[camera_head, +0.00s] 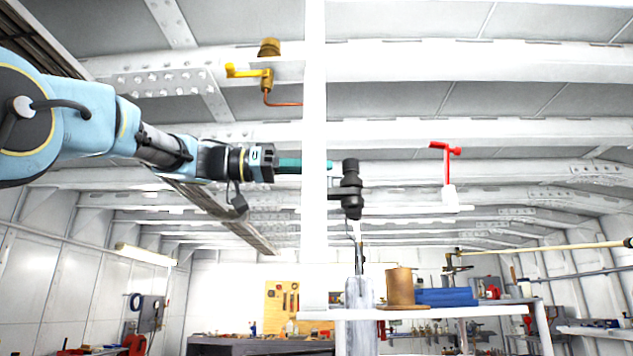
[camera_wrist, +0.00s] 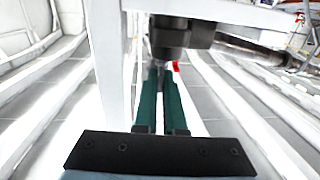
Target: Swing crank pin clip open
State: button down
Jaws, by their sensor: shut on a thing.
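A black fitting (camera_head: 351,188) with a round top and a thicker lower knob is on the right side of a white post. It also shows at the top of the wrist view (camera_wrist: 170,35) as a dark cylinder with an arm running right. My gripper (camera_head: 331,166) reaches rightward past the post, its teal fingertips at the fitting's upper part. In the wrist view, my gripper (camera_wrist: 161,72) has its two long teal fingers shut on a small grey part under the fitting, taken as the crank pin clip; the fingertips and fitting hide most of it.
The white post (camera_head: 315,150) stands close beside my fingers. A red crank (camera_head: 447,160) on a white mount is farther right. A yellow-handled valve (camera_head: 255,75) sits above my arm. Below are a bench (camera_head: 430,306), a copper-brown cylinder (camera_head: 399,287) and a blue box (camera_head: 447,297).

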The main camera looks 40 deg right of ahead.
jog(key=t+b, duration=0.1)
jog(key=n+t+h+b, duration=0.1)
jog(key=b, duration=0.1)
jog(key=shift+s+f, duration=0.1)
jog(key=shift+f, duration=0.2)
jog(key=shift+a+r+n+b, duration=0.1)
jog(key=shift+r+n+b, duration=0.1)
jog(key=shift+n+b, duration=0.25)
jog(key=shift+r, duration=0.1)
jog(key=c, duration=1)
grip_release()
jog(key=shift+r+p, duration=0.15)
jog(key=shift+p, duration=0.4)
jog(key=p, duration=0.1)
jog(key=m+g+p, duration=0.1)
jog(key=p, duration=0.1)
jog(key=shift+r+m+y+p, duration=0.25)
jog(key=shift+y+p, duration=0.05)
jog(key=g+p, duration=0.1)
jog(key=p, duration=0.1)
jog(key=m+g+y+p, duration=0.1)
jog(key=p, duration=0.1)
jog(key=shift+w+d+f, duration=0.1)
jog(key=shift+w+d, duration=0.1)
jog(key=shift+w, duration=0.05)
